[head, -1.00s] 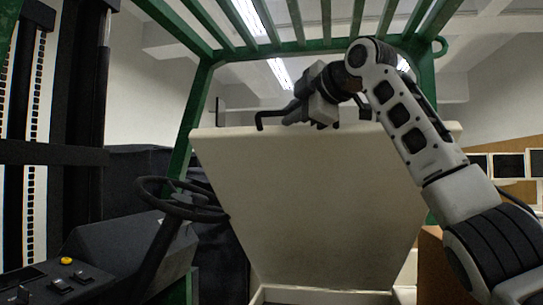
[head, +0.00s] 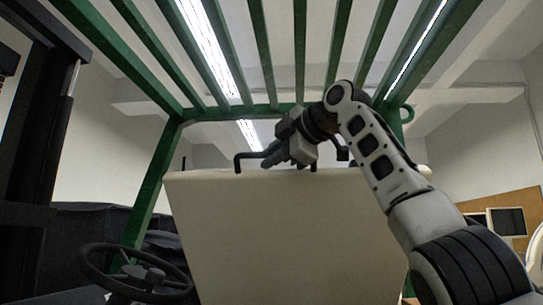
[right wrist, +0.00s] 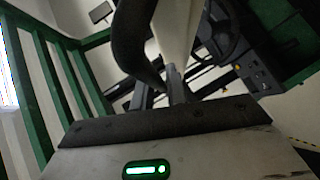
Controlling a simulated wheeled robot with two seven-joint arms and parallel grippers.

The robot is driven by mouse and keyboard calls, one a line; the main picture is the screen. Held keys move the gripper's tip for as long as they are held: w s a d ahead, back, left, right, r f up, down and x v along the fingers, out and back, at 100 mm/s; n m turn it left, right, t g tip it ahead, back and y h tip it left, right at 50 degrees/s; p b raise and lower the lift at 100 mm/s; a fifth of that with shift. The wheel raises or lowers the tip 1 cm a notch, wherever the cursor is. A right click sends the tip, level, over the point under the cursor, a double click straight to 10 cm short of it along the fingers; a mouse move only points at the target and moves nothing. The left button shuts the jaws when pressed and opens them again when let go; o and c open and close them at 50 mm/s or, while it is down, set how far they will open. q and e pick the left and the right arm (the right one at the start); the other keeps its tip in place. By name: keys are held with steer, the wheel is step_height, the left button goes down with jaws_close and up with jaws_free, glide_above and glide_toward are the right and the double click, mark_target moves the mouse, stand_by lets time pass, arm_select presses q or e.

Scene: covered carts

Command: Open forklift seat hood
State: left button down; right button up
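The forklift seat hood (head: 290,235) is a large cream panel, tilted up steeply in the middle of the head view. A black handle (head: 240,160) runs along its top edge. My right gripper (head: 270,158) is at this handle and appears shut on it, though its fingertips are partly hidden. In the right wrist view the dark curved handle (right wrist: 130,40) crosses close to the fingers (right wrist: 162,92), with the pale hood (right wrist: 178,35) behind it. My left gripper is out of view.
A black steering wheel (head: 140,275) stands left of the hood. The green overhead guard (head: 300,60) spans above, with a post (head: 150,185) on the left. The dark mast (head: 40,130) is at far left. Monitors (head: 508,222) show at the right.

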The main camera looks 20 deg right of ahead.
steer(key=shift+o, duration=1.4)
steer(key=shift+w, duration=0.1)
steer(key=b+v, duration=0.3)
steer(key=v, duration=1.3)
steer(key=shift+f, duration=0.1)
